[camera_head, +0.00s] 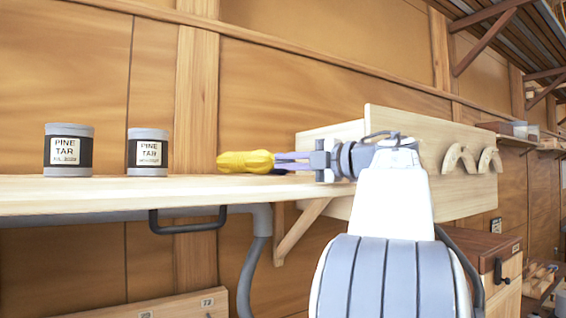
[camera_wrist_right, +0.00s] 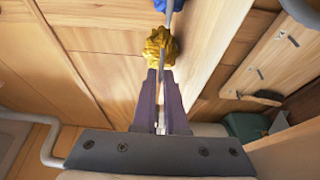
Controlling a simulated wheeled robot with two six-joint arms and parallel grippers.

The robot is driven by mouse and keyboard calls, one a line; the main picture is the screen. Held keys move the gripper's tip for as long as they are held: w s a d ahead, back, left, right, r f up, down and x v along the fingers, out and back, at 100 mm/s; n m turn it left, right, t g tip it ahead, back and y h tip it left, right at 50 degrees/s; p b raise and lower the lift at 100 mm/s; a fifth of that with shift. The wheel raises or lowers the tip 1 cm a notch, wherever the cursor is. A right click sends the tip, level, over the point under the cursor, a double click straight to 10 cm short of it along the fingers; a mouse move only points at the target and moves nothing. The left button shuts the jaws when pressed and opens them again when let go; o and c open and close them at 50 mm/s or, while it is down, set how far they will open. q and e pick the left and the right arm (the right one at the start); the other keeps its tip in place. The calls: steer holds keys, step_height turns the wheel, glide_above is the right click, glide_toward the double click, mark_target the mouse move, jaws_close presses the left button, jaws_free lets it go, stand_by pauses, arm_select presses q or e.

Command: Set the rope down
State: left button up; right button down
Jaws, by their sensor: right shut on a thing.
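The rope is a yellow bundle (camera_head: 240,161) at the right part of the wooden shelf in the head view. It also shows in the wrist view as a yellow bundle (camera_wrist_right: 160,42) at the fingertips. My right gripper (camera_head: 279,161) comes in from the right, level with the shelf top, and is shut on the rope's near end. Its two purple-grey fingers (camera_wrist_right: 160,78) show in the wrist view. The rope is at or just above the shelf surface; I cannot tell whether it touches. My left gripper is not in view.
Two grey pine tar cans (camera_head: 68,151) (camera_head: 148,153) stand on the shelf (camera_head: 100,190), left of the rope, with clear shelf between. A wooden board with curved pieces (camera_head: 459,158) is behind my right arm. A blue thing (camera_wrist_right: 168,5) lies beyond the rope.

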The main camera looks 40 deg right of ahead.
steer(key=shift+a+f, duration=0.1)
steer(key=shift+f, duration=0.05)
steer(key=c, duration=1)
jaws_free()
steer(key=shift+o, duration=0.2)
steer(key=shift+r, duration=0.25)
steer(key=s+d+b, duration=0.2)
steer(key=s+b, duration=0.3)
steer(key=s, duration=0.7)
steer(key=shift+f, duration=0.1)
